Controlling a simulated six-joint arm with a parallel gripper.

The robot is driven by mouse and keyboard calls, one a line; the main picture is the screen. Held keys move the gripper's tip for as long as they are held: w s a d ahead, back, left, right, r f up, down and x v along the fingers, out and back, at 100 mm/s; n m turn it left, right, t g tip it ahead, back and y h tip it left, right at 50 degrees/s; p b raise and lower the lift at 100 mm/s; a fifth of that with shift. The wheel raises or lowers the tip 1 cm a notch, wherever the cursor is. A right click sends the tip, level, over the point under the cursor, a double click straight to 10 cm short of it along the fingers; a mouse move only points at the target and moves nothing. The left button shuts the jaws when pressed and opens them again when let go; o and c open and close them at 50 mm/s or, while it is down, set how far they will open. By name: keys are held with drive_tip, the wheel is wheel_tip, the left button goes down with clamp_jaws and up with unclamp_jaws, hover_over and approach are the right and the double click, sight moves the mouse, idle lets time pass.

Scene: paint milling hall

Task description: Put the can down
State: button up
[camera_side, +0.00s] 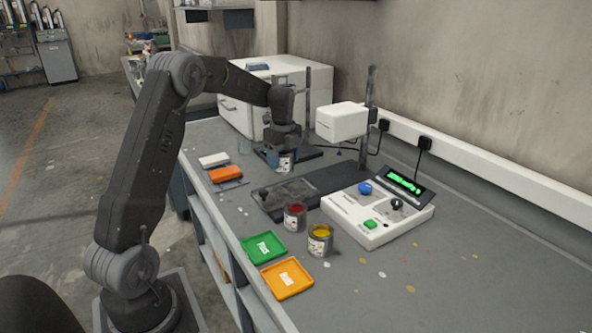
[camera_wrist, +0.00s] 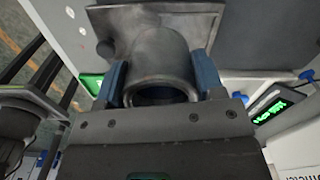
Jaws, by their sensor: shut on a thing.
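My gripper (camera_side: 283,153) is at the back of the bench, in front of the white cabinet. Its blue fingers are shut on a metal can (camera_side: 287,163) with a pale label. In the wrist view the can (camera_wrist: 155,55) sits between the two blue fingers of my gripper (camera_wrist: 160,80), one on each side. The can's contents do not show. I cannot tell whether its base touches the surface below. Two other open cans stand on the bench, one with red paint (camera_side: 295,216) and one with yellow paint (camera_side: 320,240).
A green tray (camera_side: 250,256) and an orange tray (camera_side: 270,288) lie along the front edge. A dark flat plate (camera_side: 268,203) lies behind the red can. A white control unit (camera_side: 372,238) and a white-headed machine (camera_side: 342,120) stand to the right. The bench's near right is mostly clear.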

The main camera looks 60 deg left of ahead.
drive_tip(key=s+a+r, duration=0.4)
drive_tip(key=s, duration=0.2)
drive_tip(key=s+d+f+m, duration=0.1)
drive_tip(key=s+d+m, duration=0.1)
drive_tip(key=s+d, duration=0.55)
drive_tip(key=s+d+f+m, duration=0.15)
drive_tip(key=s+d, duration=0.35)
drive_tip(key=s, duration=0.5)
drive_tip(key=m, duration=0.1)
hover_over(263, 248)
wheel_tip(263, 248, down, 6)
drive_tip(key=shift+f, duration=2.2)
drive_tip(key=shift+f, duration=0.15)
drive_tip(key=o, duration=1.1)
